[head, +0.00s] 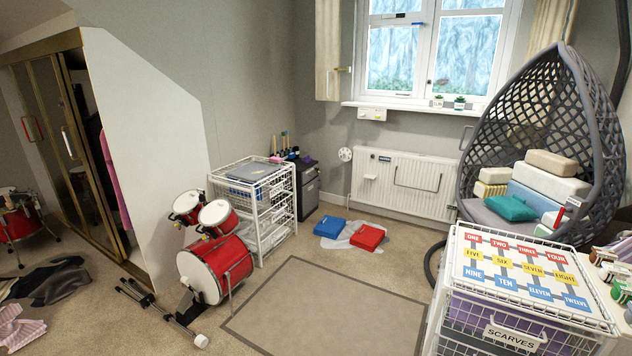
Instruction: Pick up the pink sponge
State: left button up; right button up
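I cannot make out a pink sponge anywhere in the head view. Pink things that do show are a long pink garment (116,180) hanging in the open wardrobe and a pink striped cloth (20,328) on the floor at the lower left. Neither looks like a sponge. Neither of my grippers is in view.
A red drum set (212,265) stands left of a grey-bordered rug (330,310). A white wire rack (262,215), a red box (368,237) and a blue box (329,227) are behind. A scarves basket (515,335) and hanging chair (550,130) occupy the right. The rug is clear.

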aim_at(275, 160)
jog(key=i, duration=3.95)
jog(key=i+u, duration=0.15)
jog(key=i, duration=0.55)
jog(key=i+l+u, duration=0.15)
jog(key=i, duration=0.5)
